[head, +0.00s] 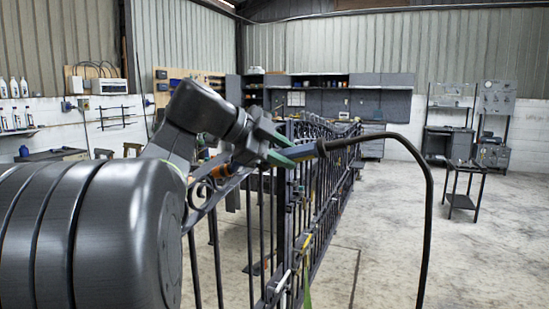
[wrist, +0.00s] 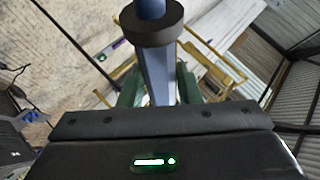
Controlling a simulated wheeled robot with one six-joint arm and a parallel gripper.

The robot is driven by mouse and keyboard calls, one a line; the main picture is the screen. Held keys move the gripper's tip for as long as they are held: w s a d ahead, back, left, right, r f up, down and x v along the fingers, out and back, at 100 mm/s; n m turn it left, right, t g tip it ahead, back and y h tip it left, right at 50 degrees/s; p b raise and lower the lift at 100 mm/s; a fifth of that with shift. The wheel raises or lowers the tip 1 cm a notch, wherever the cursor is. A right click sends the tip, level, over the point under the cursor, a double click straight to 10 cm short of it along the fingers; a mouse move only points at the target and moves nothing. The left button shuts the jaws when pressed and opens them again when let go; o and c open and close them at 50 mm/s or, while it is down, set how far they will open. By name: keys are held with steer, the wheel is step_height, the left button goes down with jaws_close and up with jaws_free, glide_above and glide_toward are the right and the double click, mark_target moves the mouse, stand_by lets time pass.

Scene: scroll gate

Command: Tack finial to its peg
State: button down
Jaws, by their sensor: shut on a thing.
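A black cable (head: 428,190) arches from the handle to the right and down. In the wrist view the handle (wrist: 155,72) stands between the green fingers, with a dark collar (wrist: 152,23) above them.
Yellow clamp-like pieces (head: 302,242) and a green strap (head: 307,290) are on the gate's near part. A dark stand (head: 463,188) is at the right. Workbenches and cabinets line the back wall. The concrete floor (head: 390,225) right of the gate is open, crossed by the cable.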

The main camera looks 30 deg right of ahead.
mark_target(301, 148)
steer(key=shift+s+d+r, duration=0.35)
steer(key=shift+s+d, duration=0.3)
steer(key=shift+s, duration=0.1)
steer(key=shift+s+d+r, duration=0.35)
steer(key=shift+s+d, duration=0.25)
steer(key=shift+s, duration=0.1)
steer(key=shift+w+a, duration=0.1)
steer(key=w+a+f, duration=0.1)
steer(key=w, duration=0.1)
steer(key=w+a+p, duration=0.1)
steer(key=w+a, duration=0.1)
steer(key=w+a+f, duration=0.1)
steer(key=w+a, duration=0.1)
steer(key=shift+a+f, duration=0.1)
steer(key=shift+f, duration=0.2)
